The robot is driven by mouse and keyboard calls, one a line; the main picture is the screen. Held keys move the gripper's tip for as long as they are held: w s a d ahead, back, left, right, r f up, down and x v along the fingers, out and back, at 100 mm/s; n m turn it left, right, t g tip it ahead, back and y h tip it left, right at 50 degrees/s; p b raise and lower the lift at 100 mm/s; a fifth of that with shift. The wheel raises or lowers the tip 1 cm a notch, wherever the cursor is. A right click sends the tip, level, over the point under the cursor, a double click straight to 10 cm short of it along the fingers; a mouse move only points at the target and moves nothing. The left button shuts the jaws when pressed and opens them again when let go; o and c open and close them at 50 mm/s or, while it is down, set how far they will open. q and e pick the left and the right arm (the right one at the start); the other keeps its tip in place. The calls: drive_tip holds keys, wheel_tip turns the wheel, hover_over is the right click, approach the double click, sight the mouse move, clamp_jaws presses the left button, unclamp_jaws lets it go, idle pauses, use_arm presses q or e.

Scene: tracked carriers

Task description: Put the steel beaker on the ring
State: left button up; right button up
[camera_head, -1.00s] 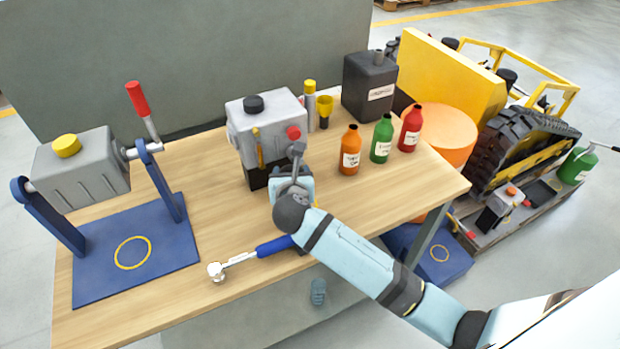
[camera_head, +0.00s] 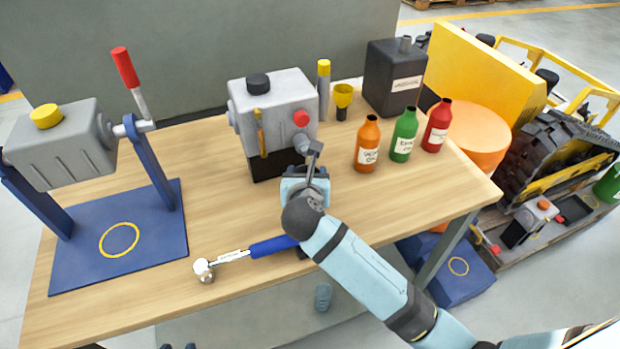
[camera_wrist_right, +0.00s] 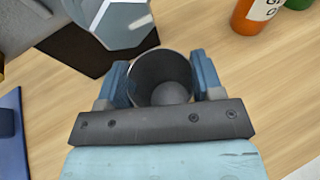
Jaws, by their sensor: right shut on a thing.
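The steel beaker (camera_wrist_right: 160,75) shows in the right wrist view as an open grey cup, seen into its mouth, between the two fingers. My right gripper (camera_wrist_right: 162,84) is shut on its sides. In the head view my right gripper (camera_head: 304,182) is over the table, just in front of the grey machine; my wrist hides most of the beaker there. I cannot tell whether the beaker touches the table. The yellow ring (camera_head: 102,246) is marked on the blue base plate (camera_head: 170,251) at the left, clear and empty. My left gripper is not in view.
A blue-handled ratchet (camera_head: 272,247) lies between the gripper and the plate. The grey machine (camera_head: 275,110) stands behind the gripper; orange (camera_head: 367,146), green (camera_head: 404,137) and red (camera_head: 436,128) bottles stand right. The stand's blue uprights (camera_head: 155,172) and red-topped lever (camera_head: 124,67) flank the ring.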

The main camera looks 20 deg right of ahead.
drive_tip(key=shift+r, duration=0.1)
drive_tip(key=shift+s+a+r, duration=0.1)
drive_tip(key=shift+f, duration=0.2)
drive_tip(key=o, duration=1.2)
drive_tip(key=shift+c, duration=0.2)
drive_tip(key=shift+o, duration=0.7)
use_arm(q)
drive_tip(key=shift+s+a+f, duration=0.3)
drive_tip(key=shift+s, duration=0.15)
